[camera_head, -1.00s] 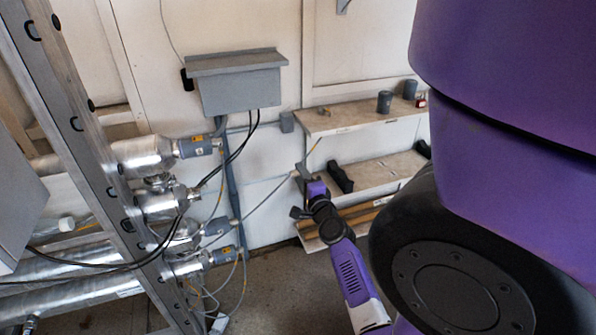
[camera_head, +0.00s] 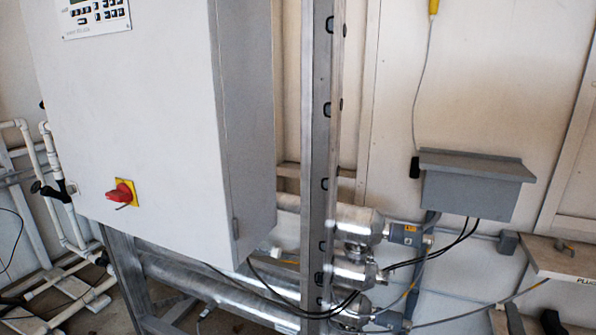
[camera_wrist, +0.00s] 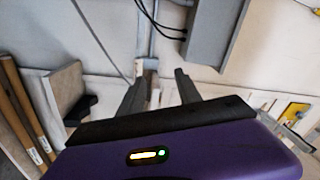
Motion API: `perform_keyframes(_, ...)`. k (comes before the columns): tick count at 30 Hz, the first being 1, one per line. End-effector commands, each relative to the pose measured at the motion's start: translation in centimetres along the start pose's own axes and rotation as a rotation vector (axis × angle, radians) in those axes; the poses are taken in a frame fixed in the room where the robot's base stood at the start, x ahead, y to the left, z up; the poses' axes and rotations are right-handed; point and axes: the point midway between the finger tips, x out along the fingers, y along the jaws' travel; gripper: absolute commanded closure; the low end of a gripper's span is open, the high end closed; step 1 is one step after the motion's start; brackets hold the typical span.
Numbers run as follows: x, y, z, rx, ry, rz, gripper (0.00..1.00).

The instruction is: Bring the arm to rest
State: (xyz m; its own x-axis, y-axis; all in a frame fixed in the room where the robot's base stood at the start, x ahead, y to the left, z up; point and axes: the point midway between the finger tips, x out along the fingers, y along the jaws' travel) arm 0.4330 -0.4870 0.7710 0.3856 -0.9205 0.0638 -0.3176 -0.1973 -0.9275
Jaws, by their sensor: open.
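My gripper (camera_wrist: 158,88) shows in the wrist view with its two dark fingers spread apart. Nothing is between the fingers. Beyond them is the pale wall with a grey conduit. My purple wrist housing fills the bottom of that view.
A white control cabinet (camera_head: 150,130) with a red switch (camera_head: 122,193) stands left. Metal pipes (camera_head: 230,295) run below it behind a steel post (camera_head: 318,150). A grey wall box (camera_head: 470,188) and a shelf (camera_head: 562,262) are at right. The shelf side (camera_wrist: 66,88) also shows in the wrist view.

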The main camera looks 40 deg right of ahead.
Motion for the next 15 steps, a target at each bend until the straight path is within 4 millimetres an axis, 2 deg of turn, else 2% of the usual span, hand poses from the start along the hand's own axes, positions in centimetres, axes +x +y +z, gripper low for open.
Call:
perform_keyframes(3,-2.9,-3.2,3.3,-0.243,-0.081,-0.047,0.59)
perform_keyframes(5,-4.6,-4.7,5.2,-0.354,-0.124,-0.079,0.59)
perform_keyframes(8,-8.1,-7.5,8.5,-0.534,-0.211,-0.149,0.59)
perform_keyframes(12,-14.6,-11.7,12.9,-0.77,-0.348,-0.287,0.59)
perform_keyframes(15,-19.8,-14.6,15.2,-0.909,-0.444,-0.403,0.59)
